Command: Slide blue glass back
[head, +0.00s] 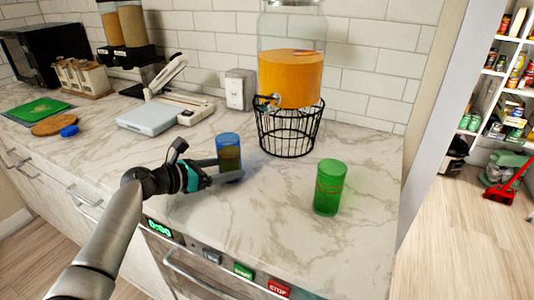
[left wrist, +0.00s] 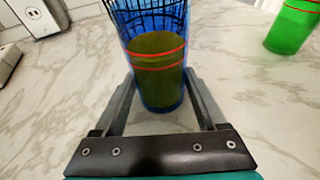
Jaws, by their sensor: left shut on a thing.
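The blue glass (head: 229,152) stands upright on the marble counter and holds a dark yellowish liquid. My left gripper (head: 231,170) reaches in from the left, low on the glass, with a finger on each side of it. In the left wrist view the blue glass (left wrist: 158,75) sits between the two fingers of my left gripper (left wrist: 158,100), which is shut on it. The glass's lower front is partly hidden by a finger in the head view. My right gripper is not in view.
A green glass (head: 330,187) stands to the right, near the counter's front. Behind is a drink dispenser (head: 290,80) with orange liquid on a black wire stand (head: 288,128). A white scale-like device (head: 152,116) lies to the left. Bare counter (head: 270,195) lies between the glasses.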

